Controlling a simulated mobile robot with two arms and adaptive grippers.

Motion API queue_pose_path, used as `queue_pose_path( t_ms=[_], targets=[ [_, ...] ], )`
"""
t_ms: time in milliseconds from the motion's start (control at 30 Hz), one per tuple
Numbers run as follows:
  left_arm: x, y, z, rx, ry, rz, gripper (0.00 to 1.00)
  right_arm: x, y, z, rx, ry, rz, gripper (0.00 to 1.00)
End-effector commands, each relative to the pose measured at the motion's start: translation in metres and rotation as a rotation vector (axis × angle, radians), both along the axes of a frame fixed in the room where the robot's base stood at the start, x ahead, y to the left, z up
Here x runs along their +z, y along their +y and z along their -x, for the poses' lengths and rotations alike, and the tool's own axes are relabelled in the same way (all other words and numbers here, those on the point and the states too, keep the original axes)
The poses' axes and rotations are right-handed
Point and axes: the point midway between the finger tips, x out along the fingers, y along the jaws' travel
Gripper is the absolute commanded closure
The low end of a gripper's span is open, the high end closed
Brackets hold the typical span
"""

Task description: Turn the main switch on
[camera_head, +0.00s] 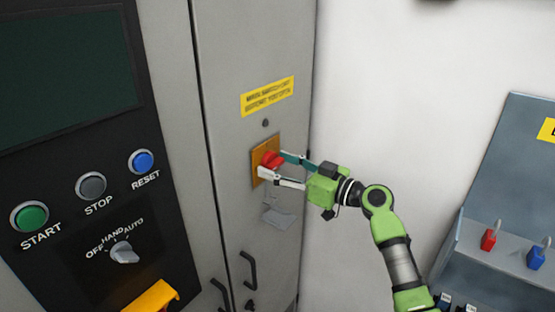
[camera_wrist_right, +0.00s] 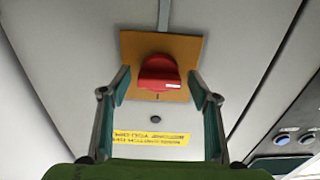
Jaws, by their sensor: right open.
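The main switch is a red rotary handle (camera_head: 271,159) on a square orange-yellow plate (camera_head: 258,154), fixed to the grey cabinet door below a yellow label. My right gripper (camera_head: 273,164) is at the switch, its two fingers open on either side of the red handle. In the right wrist view, the red handle (camera_wrist_right: 159,74) sits ahead of and between the fingertips (camera_wrist_right: 160,87), with gaps on both sides. Whether the fingertips reach alongside the handle, I cannot tell. My left gripper is not in view.
A black panel at the left has START (camera_head: 29,217), STOP (camera_head: 91,185) and RESET (camera_head: 141,161) buttons and a selector knob (camera_head: 124,252). Black door handles (camera_head: 248,270) are below the switch. A grey rack with red (camera_head: 488,239) and blue (camera_head: 536,257) padlocks stands right.

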Motion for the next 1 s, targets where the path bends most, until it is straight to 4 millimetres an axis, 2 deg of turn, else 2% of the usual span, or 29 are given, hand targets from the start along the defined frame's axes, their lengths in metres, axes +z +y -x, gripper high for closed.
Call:
queue_pose_path(
  t_ms=[333, 367, 500, 1000],
  targets=[
    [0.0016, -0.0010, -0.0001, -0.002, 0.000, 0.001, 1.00, -0.0004, 0.0034, -0.0028, -0.001, -0.001, 0.002, 0.44],
    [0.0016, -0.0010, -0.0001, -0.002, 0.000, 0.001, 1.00, -0.0004, 0.0034, -0.0028, -0.001, -0.001, 0.002, 0.46],
    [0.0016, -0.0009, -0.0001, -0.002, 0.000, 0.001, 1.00, -0.0004, 0.0034, -0.0027, -0.001, 0.000, 0.001, 0.82],
    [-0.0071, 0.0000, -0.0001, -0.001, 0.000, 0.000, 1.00, -0.0023, 0.0032, -0.0029, -0.001, 0.070, -0.050, 0.82]
  ],
)
